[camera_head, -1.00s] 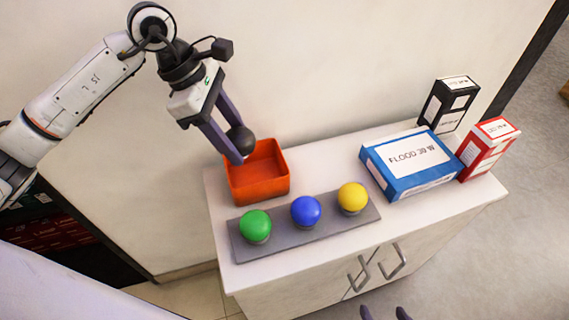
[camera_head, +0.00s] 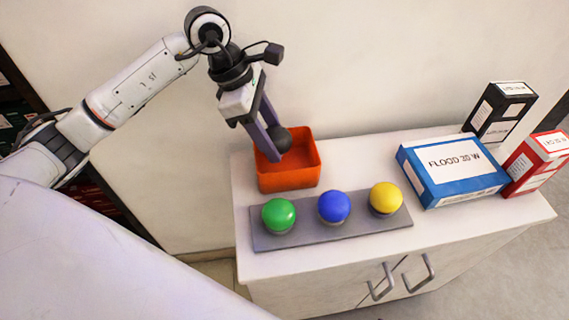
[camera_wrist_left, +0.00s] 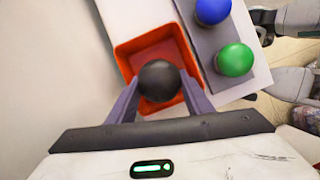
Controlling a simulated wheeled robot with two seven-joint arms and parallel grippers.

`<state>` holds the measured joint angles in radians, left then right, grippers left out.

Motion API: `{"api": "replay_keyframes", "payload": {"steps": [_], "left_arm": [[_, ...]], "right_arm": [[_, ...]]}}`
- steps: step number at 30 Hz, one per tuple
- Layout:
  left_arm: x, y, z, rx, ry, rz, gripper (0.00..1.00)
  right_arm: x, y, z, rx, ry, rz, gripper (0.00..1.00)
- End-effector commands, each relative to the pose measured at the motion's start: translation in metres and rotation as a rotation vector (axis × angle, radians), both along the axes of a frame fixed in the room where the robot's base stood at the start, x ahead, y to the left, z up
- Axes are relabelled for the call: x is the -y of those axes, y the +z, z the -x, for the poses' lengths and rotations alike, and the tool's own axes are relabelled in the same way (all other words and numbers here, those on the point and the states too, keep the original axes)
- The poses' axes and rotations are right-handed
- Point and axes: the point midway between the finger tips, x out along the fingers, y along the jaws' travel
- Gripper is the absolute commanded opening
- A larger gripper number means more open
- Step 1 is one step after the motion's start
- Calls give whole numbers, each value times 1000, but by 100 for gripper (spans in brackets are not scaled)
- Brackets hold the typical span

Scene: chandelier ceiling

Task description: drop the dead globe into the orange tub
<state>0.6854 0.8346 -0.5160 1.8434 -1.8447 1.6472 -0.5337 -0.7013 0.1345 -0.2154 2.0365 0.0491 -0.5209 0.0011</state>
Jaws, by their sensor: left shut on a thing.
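The dead globe (camera_head: 301,141) is a dark, near-black ball. My left gripper (camera_head: 277,148) is shut on it, with one purple finger on each side. The orange tub (camera_head: 290,181) is an open square box at the left end of the white cabinet top. The globe is over the tub's opening in the head view. In the left wrist view the globe (camera_wrist_left: 159,81) covers part of the tub's red-orange floor, and the tub's rim (camera_wrist_left: 124,52) shows around it. How far the globe is above the floor is hard to tell. My right gripper is not clearly in view.
A grey panel (camera_head: 331,232) with green (camera_head: 278,215), blue (camera_head: 334,206) and yellow (camera_head: 386,198) domes lies in front of the tub. A blue box (camera_head: 453,173), a black box (camera_head: 499,112) and a red box (camera_head: 537,162) stand at the right. The wall is close behind.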

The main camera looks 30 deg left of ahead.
Motion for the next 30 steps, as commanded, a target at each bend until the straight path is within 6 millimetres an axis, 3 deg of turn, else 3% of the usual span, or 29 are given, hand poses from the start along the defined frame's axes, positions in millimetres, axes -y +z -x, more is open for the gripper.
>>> {"api": "replay_keyframes", "payload": {"steps": [4, 5, 9, 20, 30], "left_arm": [[0, 1, 0, 1, 0, 1, 24], [0, 1, 0, 0, 0, 1, 50], [0, 1, 0, 0, 0, 1, 68], [-3, 9, 0, 3, 1, 0, 68], [-25, 67, 9, 5, 1, -1, 68]], "right_arm": [[0, 0, 1, -2, 0, 0, 56], [0, 0, 1, -2, 0, 0, 56], [1, 0, 1, -3, 0, 1, 56], [1, 0, -1, -2, 0, 5, 56], [2, 5, -4, 4, 1, 6, 56]]}}
